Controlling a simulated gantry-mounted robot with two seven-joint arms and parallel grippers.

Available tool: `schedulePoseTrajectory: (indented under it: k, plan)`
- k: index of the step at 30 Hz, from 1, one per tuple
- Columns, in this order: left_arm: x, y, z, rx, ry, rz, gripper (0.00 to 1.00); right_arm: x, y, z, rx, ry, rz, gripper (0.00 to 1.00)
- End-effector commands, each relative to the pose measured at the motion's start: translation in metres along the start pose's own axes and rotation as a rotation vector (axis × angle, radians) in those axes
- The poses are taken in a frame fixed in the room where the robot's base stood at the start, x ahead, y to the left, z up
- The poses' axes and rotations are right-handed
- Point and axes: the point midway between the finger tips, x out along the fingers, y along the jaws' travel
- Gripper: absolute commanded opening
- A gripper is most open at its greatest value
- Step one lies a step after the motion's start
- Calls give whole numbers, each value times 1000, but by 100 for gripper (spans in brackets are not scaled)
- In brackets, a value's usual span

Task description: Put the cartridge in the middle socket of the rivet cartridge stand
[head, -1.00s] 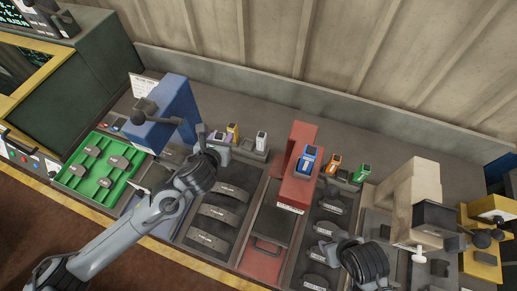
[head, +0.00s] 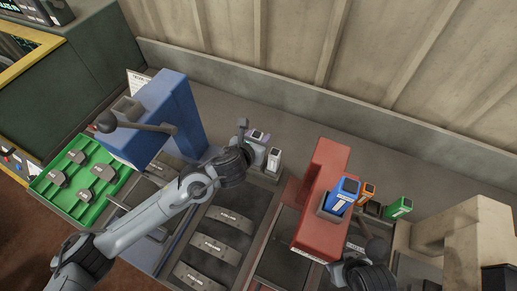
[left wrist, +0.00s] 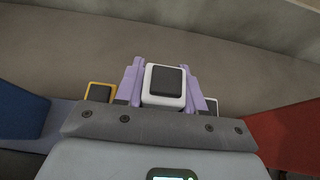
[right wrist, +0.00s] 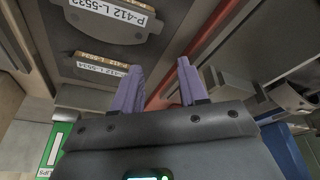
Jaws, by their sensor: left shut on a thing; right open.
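My left gripper (head: 256,137) is shut on a white cartridge with a dark top (left wrist: 165,82), held between its purple fingers. My right gripper (right wrist: 158,82) is open and empty.
A blue press (head: 190,115) with a lever stands left, beside a green tray (head: 50,190). Brake shoes (head: 222,248) lie in front.

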Motion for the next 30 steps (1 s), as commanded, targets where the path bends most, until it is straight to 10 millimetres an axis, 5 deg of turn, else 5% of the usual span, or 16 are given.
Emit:
schedulePoseTrajectory:
  k: [16, 29, 30]
  plan:
    - [23, -1, -42, -3, -2, -1, 3, 5, -1, 2, 4, 0, -3, 43]
    - [27, 0, -48, 0, -3, 0, 3, 9, 1, 3, -6, 1, 5, 43]
    - [26, 0, -48, 0, -2, 0, 41, 8, 1, 2, -6, 0, 5, 43]
